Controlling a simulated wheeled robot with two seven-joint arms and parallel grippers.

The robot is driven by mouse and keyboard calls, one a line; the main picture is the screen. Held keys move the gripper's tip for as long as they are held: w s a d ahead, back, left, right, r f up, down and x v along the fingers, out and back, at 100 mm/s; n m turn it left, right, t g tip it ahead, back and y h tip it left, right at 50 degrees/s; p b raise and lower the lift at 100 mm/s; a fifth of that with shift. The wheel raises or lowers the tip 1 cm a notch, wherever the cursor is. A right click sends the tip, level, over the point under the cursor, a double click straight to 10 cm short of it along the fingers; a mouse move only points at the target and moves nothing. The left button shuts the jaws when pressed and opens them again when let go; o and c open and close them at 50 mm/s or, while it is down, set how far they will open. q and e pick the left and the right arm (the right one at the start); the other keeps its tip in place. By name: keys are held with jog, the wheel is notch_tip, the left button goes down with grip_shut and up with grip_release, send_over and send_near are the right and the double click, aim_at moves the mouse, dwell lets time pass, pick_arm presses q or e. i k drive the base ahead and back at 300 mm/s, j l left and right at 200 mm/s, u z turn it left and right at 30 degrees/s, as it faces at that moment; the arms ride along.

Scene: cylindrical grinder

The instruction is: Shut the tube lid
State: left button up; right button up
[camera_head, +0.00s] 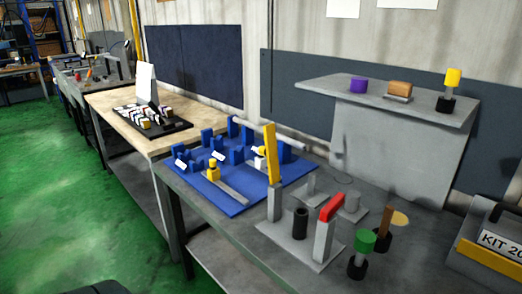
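I cannot make out for certain which thing is the tube or its lid. A short dark cylinder (300,223) stands upright on a grey base plate (285,246) on the near grey bench. On the same plate are a grey post with a tall yellow bar (271,154) above it and a grey block with a red top (330,208). Neither of my grippers is in view.
A blue mat (232,203) with blue blocks lies left of the plate. A green-topped piece (365,240) and a brown upright piece (386,218) stand to the right, near a box marked KIT (490,250). A raised grey shelf (390,100) stands behind. Green floor is clear at left.

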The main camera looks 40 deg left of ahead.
aim_at(270, 150)
jog(key=j, duration=0.5)
jog(key=k+j+z, duration=0.15)
jog(key=j, duration=0.8)
jog(key=k+j+z, duration=0.1)
jog(key=j, duration=0.35)
jog(key=k+j+z, duration=0.1)
jog(key=j, duration=0.35)
jog(key=k+j, duration=0.15)
jog(key=j, duration=0.3)
jog(key=k+j+z, duration=0.1)
jog(key=j, duration=0.35)
jog(key=k+j+z, duration=0.1)
jog(key=j, duration=0.35)
jog(key=k, duration=0.05)
